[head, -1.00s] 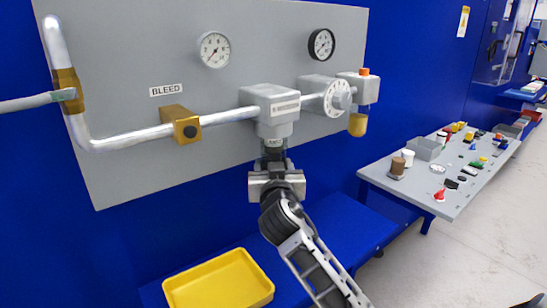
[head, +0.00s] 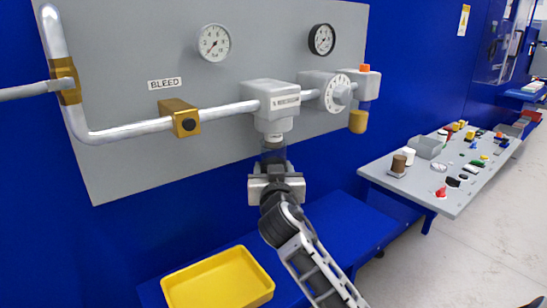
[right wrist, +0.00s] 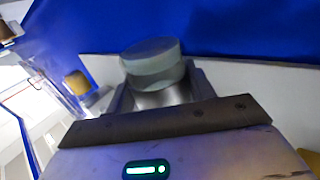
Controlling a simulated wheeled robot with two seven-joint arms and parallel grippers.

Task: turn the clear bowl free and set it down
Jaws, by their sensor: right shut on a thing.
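The clear bowl (head: 273,155) is a see-through, dark-looking cylinder below the grey filter head (head: 272,108) on the wall panel. My right gripper (head: 275,185) is shut on the bowl from below and in front, and its jaws hide the lower part. The bowl stands upright, close under the head; I cannot tell whether a thin gap separates them. In the right wrist view the bowl (right wrist: 155,65) shows as a pale, glassy round body between the fingers. My left gripper is not in view.
A yellow tray (head: 218,280) lies on the blue bench (head: 345,232) at lower left of my arm. A grey table (head: 450,205) with small parts stands at right.

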